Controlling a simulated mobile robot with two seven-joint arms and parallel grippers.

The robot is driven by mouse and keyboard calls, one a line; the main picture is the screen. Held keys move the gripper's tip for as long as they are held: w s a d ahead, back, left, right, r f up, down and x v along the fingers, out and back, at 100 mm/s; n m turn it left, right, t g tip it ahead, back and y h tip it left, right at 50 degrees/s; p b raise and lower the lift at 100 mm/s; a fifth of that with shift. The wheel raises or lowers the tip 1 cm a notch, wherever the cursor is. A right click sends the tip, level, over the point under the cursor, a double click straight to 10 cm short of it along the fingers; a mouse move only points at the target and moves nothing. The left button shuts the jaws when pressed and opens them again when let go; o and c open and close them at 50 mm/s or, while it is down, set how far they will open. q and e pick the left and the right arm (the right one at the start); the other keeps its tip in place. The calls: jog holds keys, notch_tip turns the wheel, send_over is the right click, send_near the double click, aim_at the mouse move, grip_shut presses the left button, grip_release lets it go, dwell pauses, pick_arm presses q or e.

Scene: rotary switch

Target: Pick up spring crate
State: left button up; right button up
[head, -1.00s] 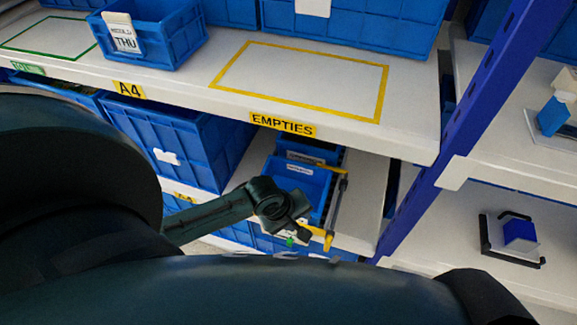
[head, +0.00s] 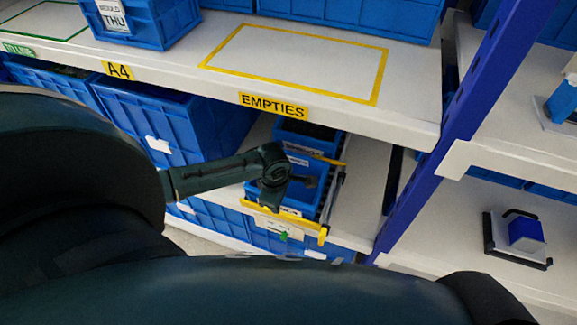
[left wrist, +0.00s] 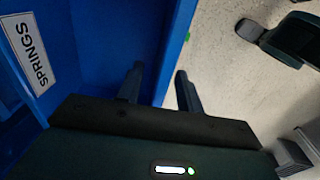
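A blue crate with a "SPRINGS" label (left wrist: 30,55) fills the left of the left wrist view; its blue wall (left wrist: 105,35) shows near my fingers. In the head view, the blue crate (head: 323,187) on the lower shelf, partly hidden by my left arm, appears to be the same one. My left gripper (left wrist: 158,88) is open, its fingers apart with the crate's edge between them; one finger is over the blue side, the other over the floor. Whether they touch the wall I cannot tell. My right gripper is out of view.
The upper shelf has an empty yellow-outlined area (head: 300,62) above an "EMPTIES" label (head: 273,106). A large blue bin (head: 175,125) stands left of the crate; a blue rack post (head: 450,140) stands right.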

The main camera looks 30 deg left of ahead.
pick_arm(q)
jog(key=shift+f, duration=0.3)
jog(key=shift+c, duration=0.3)
grip_shut()
